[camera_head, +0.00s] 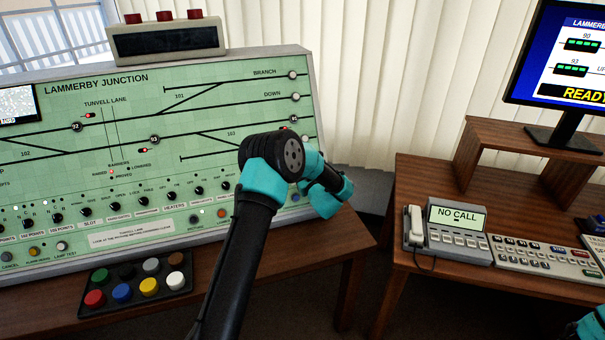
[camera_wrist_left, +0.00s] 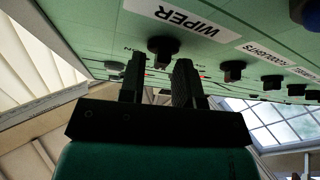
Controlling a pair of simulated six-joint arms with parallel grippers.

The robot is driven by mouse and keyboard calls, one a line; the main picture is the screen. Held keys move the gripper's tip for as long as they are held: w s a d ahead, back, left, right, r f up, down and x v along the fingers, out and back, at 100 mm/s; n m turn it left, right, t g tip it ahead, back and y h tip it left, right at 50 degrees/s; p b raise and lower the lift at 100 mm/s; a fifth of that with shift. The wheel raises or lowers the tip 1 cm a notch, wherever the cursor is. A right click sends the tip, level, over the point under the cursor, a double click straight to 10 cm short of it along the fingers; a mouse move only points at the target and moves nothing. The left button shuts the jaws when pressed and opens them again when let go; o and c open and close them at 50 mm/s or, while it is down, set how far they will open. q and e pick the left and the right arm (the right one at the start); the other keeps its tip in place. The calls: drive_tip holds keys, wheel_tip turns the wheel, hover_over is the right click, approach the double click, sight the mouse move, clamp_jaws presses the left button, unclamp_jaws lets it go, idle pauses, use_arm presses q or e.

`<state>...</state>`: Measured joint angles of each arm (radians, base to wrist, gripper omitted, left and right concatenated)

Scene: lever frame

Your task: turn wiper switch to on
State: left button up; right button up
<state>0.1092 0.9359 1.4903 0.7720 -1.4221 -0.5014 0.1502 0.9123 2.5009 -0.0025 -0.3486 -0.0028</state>
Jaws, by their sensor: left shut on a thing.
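The wiper switch (camera_wrist_left: 163,46) is a small dark knob on the green panel, under a white WIPER label (camera_wrist_left: 180,20) in the left wrist view. My left gripper (camera_wrist_left: 157,74) is at it, one dark finger on each side, shut on the knob. The ON and OFF marks by the knob are too small and partly covered to read surely. In the head view my left arm covers the wiper switch and the fingertips. My right gripper is not in view; only bits of my right arm show at the right edge.
The green Lammerby Junction panel (camera_head: 60,185) carries a row of more knobs to the left. A tray of coloured buttons (camera_head: 108,293) stands in front. To the right, a second desk holds a telephone (camera_head: 415,228), a keypad and a monitor (camera_head: 565,60).

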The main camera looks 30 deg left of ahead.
use_arm(q)
drive_tip(key=m+t+h, duration=0.1)
drive_tip(key=m, duration=0.2)
drive_tip(key=m+t+h, duration=0.1)
drive_tip(key=m+t, duration=0.1)
drive_tip(key=m, duration=0.1)
drive_tip(key=shift+m, duration=0.4)
drive_tip(key=m+t+h, duration=0.1)
drive_tip(key=m+h, duration=0.1)
drive_tip(key=m, duration=0.1)
drive_tip(key=m+h, duration=0.2)
drive_tip(key=m, duration=0.1)
drive_tip(key=shift+m+t, duration=0.4)
drive_tip(key=shift+h, duration=0.3)
drive_tip(key=o, duration=0.6)
drive_tip(key=shift+s, duration=0.1)
drive_tip(key=v, duration=1.7)
drive_tip(key=shift+s, duration=0.1)
